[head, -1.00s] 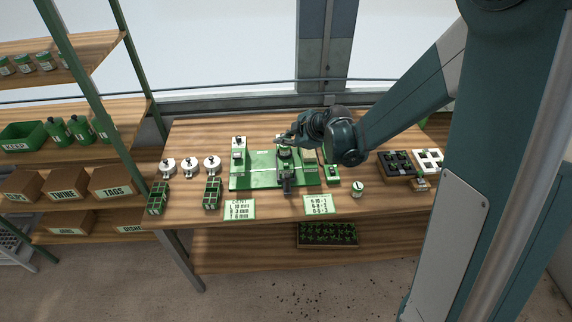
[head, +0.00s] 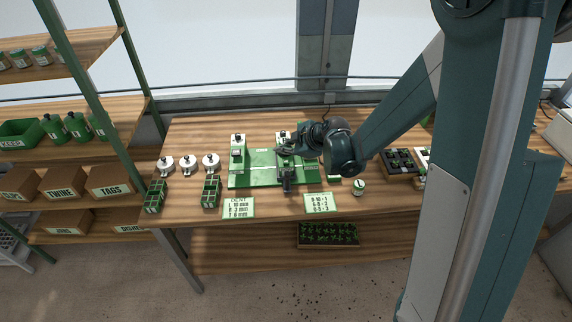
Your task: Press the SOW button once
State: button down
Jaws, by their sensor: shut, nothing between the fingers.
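The green tray seeder (head: 256,160) sits mid-table, with a white block carrying dark knobs (head: 238,146) at its left end. Another white block (head: 283,135) shows at its back, partly behind my gripper. A dark upright part (head: 288,180) stands at the seeder's front. My gripper (head: 284,150) is shut and empty, over the right half of the seeder. I cannot tell whether its tips touch anything. The SOW button cannot be made out; no such label is readable, and my gripper and arm cover part of the seeder's right side.
Several white round pieces (head: 188,164) and two green divided boxes (head: 211,191) stand left of the seeder. Two cards (head: 238,208) (head: 320,203) lie in front. A small jar (head: 358,187) and a dark tray (head: 400,161) are at right. Shelves (head: 75,155) stand at far left.

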jog(key=shift+f+b, duration=1.05)
jog(key=shift+f, duration=0.4)
jog(key=shift+f+b, duration=0.9)
jog(key=shift+b, duration=0.1)
dwell(1.5)
jog(key=shift+r, duration=0.1)
dwell(0.4)
jog(key=shift+r+p, duration=0.35)
jog(key=shift+r, duration=0.45)
jog(key=shift+r, duration=0.1)
jog(key=shift+r+p, duration=1.2)
jog(key=shift+r, duration=1.25)
jog(key=shift+s+d+r, duration=0.1)
jog(key=shift+s, duration=0.05)
